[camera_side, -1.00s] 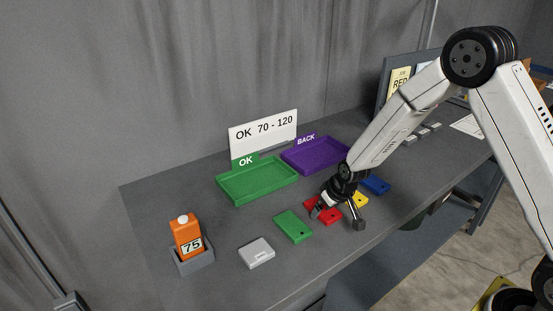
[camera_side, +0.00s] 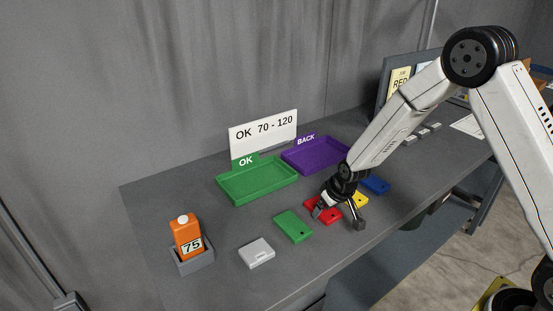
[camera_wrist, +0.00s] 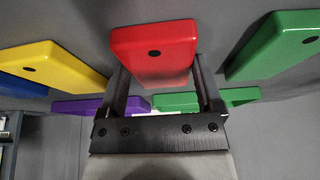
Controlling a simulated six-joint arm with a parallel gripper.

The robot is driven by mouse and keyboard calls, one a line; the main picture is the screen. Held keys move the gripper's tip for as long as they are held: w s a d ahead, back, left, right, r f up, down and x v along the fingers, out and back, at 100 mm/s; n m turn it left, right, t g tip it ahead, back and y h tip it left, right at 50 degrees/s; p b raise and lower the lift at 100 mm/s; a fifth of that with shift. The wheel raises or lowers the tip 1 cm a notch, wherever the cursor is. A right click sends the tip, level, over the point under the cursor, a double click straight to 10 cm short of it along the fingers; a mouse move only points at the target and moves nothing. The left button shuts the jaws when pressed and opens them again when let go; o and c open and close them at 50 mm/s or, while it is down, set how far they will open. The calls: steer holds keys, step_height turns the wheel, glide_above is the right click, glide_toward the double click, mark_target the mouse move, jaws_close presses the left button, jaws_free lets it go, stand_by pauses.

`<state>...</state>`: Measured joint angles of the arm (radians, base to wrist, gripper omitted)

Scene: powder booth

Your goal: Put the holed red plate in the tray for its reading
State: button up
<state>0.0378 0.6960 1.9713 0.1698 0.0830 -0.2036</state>
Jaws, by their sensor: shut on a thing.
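The red plate (camera_side: 331,217) with one dark hole lies at bench level between the green and yellow plates. My gripper (camera_side: 338,219) is low over it, with its fingers down, and hides part of it. In the wrist view the red plate (camera_wrist: 153,55) sits between the two fingers of my gripper (camera_wrist: 160,75), which is shut on it. The green tray (camera_side: 222,190) marked OK and the purple tray (camera_side: 318,170) marked BACK stand behind, both empty. An orange gauge (camera_side: 186,230) showing 75 stands in a grey holder (camera_side: 194,266) at the left.
A green plate (camera_side: 293,226) lies left of my gripper; a yellow plate (camera_side: 358,200) and a blue plate (camera_side: 376,185) lie to its right. A light grey block (camera_side: 257,253) is at the front. A sign (camera_side: 263,132) reads OK 70 - 120. The bench between gauge and green tray is clear.

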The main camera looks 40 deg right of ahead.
steer(key=shift+r, duration=0.1)
steer(key=shift+r, duration=0.8)
steer(key=s+r, duration=1.1)
steer(key=s, duration=0.3)
steer(key=shift+a, duration=0.15)
steer(key=shift+r, duration=0.1)
steer(key=shift+w, duration=0.15)
steer(key=w+a, duration=0.5)
steer(key=w, duration=0.6)
steer(key=w+a, duration=0.5)
steer(key=w, duration=0.6)
steer(key=shift+a+r, duration=0.35)
steer(key=shift+r, duration=0.05)
